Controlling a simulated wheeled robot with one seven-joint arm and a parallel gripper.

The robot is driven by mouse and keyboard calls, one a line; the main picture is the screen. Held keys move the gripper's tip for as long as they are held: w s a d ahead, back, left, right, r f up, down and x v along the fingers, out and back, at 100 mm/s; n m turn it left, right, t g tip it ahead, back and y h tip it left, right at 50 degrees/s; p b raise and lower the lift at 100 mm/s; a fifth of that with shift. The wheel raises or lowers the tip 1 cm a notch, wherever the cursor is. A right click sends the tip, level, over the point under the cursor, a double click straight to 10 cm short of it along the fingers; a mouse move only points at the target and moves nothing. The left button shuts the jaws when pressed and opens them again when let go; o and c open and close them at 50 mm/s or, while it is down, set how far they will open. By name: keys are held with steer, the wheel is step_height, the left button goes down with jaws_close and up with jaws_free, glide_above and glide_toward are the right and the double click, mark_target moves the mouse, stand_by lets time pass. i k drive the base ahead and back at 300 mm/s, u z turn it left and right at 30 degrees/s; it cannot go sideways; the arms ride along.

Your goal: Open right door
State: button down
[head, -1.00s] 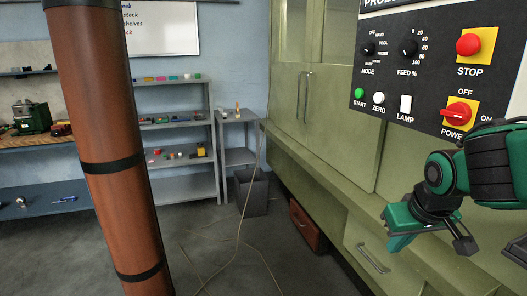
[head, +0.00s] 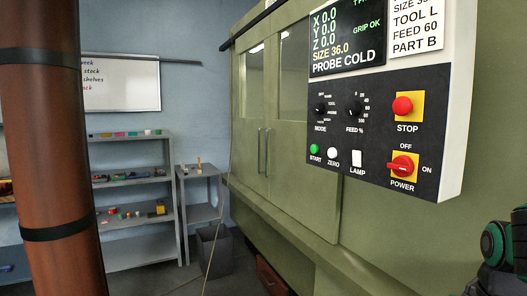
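The green machine has two tall doors with windows. The right door (head: 303,180) is shut, with a vertical bar handle (head: 267,153) near its left edge. The left door (head: 249,160) is beside it, also shut, with its own bar handle (head: 259,151) close to the other one. The control panel covers the upper right part of the right door. My gripper is not in view; only a green and black part of my arm shows at the lower right edge.
The control panel (head: 385,130) juts out at the right with knobs, buttons and a display. A brown column (head: 50,150) stands at the left. Grey shelves (head: 140,233) and a dark bin (head: 213,248) are at the back. A cable hangs left of the doors.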

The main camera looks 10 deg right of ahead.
mark_target(311, 195)
steer(key=u, duration=0.4)
steer(key=i, duration=0.8)
steer(key=u, duration=0.5)
steer(key=i, duration=1.15)
steer(key=z, duration=0.5)
steer(key=i, duration=0.85)
steer(key=z, duration=0.45)
